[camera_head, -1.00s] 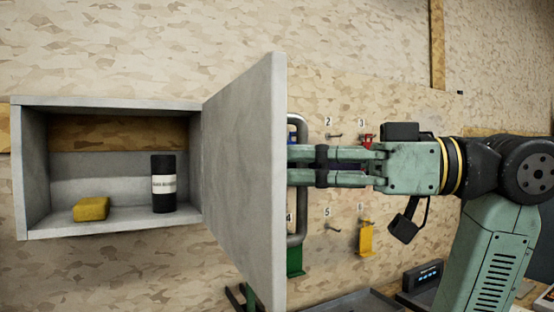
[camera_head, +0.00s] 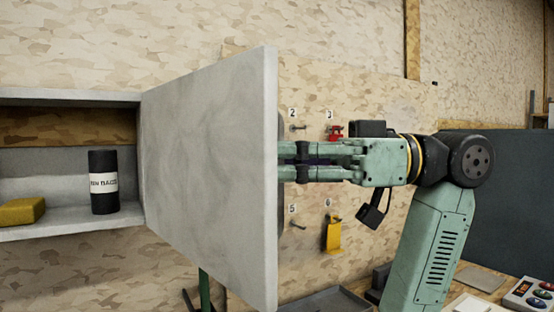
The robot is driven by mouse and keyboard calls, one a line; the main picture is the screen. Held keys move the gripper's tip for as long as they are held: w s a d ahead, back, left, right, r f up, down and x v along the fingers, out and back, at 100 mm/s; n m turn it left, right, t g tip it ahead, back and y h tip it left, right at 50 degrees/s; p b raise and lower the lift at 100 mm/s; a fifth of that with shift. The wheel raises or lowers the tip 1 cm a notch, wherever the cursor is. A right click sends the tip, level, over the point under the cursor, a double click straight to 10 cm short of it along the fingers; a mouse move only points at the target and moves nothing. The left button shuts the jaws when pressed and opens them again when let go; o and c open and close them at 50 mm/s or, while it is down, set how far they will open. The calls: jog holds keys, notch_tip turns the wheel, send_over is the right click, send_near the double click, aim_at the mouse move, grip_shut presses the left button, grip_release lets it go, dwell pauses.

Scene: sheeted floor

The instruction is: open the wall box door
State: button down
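The grey wall box (camera_head: 70,232) is at the left, with its door (camera_head: 210,170) standing wide open and its inner face towards me. Inside the box are a black bottle with a white label (camera_head: 104,183) and a yellow block (camera_head: 20,211). My gripper (camera_head: 288,161) reaches in from the right to the outer side of the door, near its free edge. The fingers lie one above the other with a gap between them. The door edge hides their tips. A thin strip of the grey handle (camera_head: 281,190) shows beside them; whether the fingers grip it is hidden.
Numbered hooks are on the wall behind my gripper, with a red item (camera_head: 335,132) and a yellow item (camera_head: 333,233). Below right are a dark tray (camera_head: 325,303), a bench and a control box with buttons (camera_head: 530,296). A dark panel (camera_head: 505,200) stands at the far right.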

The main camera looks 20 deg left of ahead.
jog(key=c, duration=1.7)
grip_release()
jog(key=shift+o, duration=0.2)
jog(key=v, duration=1.2)
